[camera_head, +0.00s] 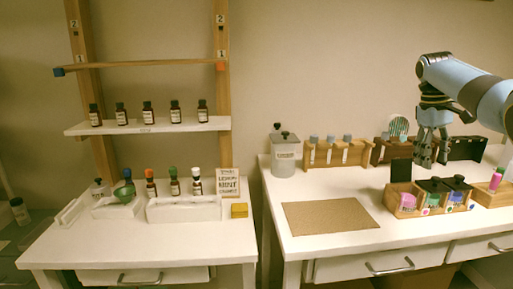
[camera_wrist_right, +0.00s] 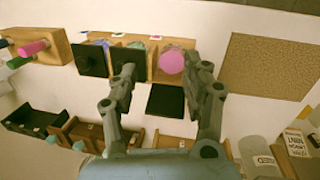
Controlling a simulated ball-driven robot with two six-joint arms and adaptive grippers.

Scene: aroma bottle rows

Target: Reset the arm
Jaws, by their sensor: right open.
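My right gripper (camera_head: 432,158) hangs fingers down above the back part of the right table, behind a wooden box (camera_head: 420,215). In the right wrist view my right gripper (camera_wrist_right: 165,72) has its two fingers wide apart, with nothing held between them. The arm enters from the right. My left gripper is not in view.
The box has black lids (camera_head: 457,183) and one open pink-filled compartment (camera_wrist_right: 171,62); a black square (camera_head: 401,171) is beside it. A brown mat (camera_head: 330,217) lies left. Racks (camera_head: 338,155) and a grey jar (camera_head: 284,157) stand behind. Bottles (camera_head: 147,113) line the left shelf.

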